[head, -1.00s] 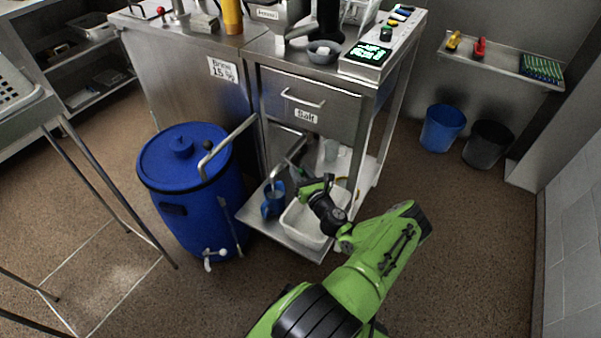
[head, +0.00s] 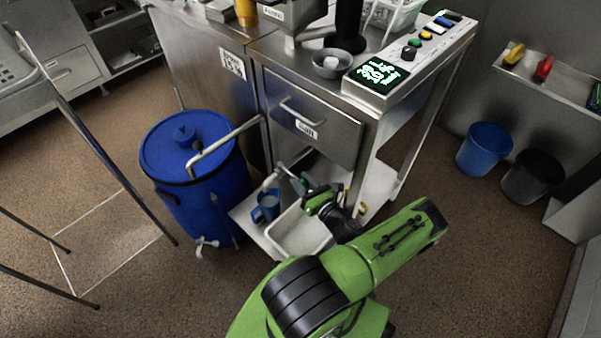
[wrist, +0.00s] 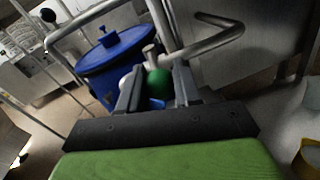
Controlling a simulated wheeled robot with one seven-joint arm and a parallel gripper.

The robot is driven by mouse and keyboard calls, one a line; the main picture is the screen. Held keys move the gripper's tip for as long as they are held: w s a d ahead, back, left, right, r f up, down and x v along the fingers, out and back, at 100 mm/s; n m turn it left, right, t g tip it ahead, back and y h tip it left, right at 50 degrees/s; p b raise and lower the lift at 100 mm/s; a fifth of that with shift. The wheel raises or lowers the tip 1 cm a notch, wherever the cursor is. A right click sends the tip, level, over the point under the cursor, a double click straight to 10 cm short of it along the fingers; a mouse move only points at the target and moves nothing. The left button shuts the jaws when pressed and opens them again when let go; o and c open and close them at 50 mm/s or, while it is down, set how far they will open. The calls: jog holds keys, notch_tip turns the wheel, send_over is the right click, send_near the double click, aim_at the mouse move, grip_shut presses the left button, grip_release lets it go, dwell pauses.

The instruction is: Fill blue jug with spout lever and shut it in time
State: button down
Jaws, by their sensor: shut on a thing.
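The blue jug (head: 267,207) stands upright on the low steel shelf, under the bent metal spout (head: 271,180). Its inside looks pale, and I cannot read the fill level. The spout lever ends in a green ball knob (wrist: 158,82), which sits between my gripper's two fingers in the wrist view. My gripper (head: 306,184) is shut on this knob, to the right of the jug and apart from it. In the wrist view only a small blue patch shows below the knob, and most of the jug is hidden.
A large blue lidded barrel (head: 205,185) with a bent pipe stands left of the shelf. A white tray (head: 298,232) lies beside the jug, below my gripper. A steel counter with a drawer (head: 312,120) and a lit green display (head: 378,74) rises above.

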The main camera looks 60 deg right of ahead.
jog(key=shift+d+r, duration=0.1)
jog(key=c, duration=0.8)
grip_release()
jog(key=p+v, duration=0.2)
jog(key=v, duration=1.3)
jog(key=shift+s+a, duration=0.25)
jog(key=shift+s, duration=0.1)
